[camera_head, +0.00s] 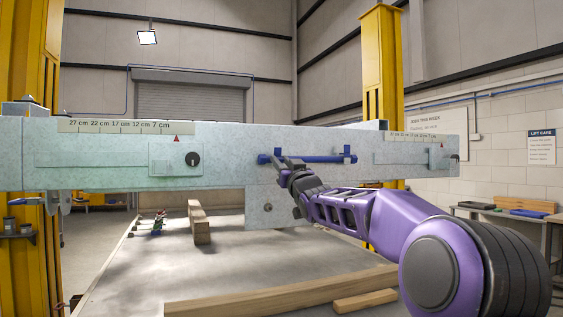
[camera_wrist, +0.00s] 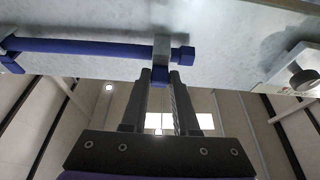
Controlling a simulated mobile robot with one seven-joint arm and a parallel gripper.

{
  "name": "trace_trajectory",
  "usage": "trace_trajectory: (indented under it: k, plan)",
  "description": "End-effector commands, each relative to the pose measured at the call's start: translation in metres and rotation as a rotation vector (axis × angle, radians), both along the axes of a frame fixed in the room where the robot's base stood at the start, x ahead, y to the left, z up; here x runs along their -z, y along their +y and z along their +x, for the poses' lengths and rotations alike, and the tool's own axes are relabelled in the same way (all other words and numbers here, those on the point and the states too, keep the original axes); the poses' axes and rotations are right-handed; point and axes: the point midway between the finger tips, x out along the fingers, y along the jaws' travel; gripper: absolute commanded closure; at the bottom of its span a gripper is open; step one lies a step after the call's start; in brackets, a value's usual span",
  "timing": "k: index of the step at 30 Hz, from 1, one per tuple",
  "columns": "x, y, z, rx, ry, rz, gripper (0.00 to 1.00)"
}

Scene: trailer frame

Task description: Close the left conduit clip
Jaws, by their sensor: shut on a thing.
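A blue conduit (camera_head: 315,158) runs level along the face of the grey steel beam; it also shows in the wrist view (camera_wrist: 90,47). The left clip (camera_wrist: 161,48) is a grey band at the conduit's end on the knob side, with a blue tab (camera_wrist: 160,76) sticking out. My gripper (camera_head: 284,163) is at this clip in the head view. In the wrist view its two fingertips (camera_wrist: 160,80) stand either side of the blue tab and are shut on it. I cannot tell whether the clip is latched. The right clip (camera_head: 347,153) is at the conduit's other end.
The grey beam (camera_head: 100,150) spans the view, with a black knob (camera_head: 192,158) left of the conduit. Yellow posts (camera_head: 382,80) stand behind. Timber blocks (camera_head: 199,222) and a long timber (camera_head: 280,290) lie on the surface below. My arm reaches in from the right.

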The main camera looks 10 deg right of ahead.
Motion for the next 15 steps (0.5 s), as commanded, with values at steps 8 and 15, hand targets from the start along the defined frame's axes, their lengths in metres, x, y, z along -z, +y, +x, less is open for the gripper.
trace_trajectory:
  k: [8, 15]
  plan:
    - [-0.0107, -0.0005, -0.0011, 0.001, 0.095, -0.019, 1.00]
    - [-0.0141, -0.0021, -0.0018, 0.003, 0.202, -0.039, 1.00]
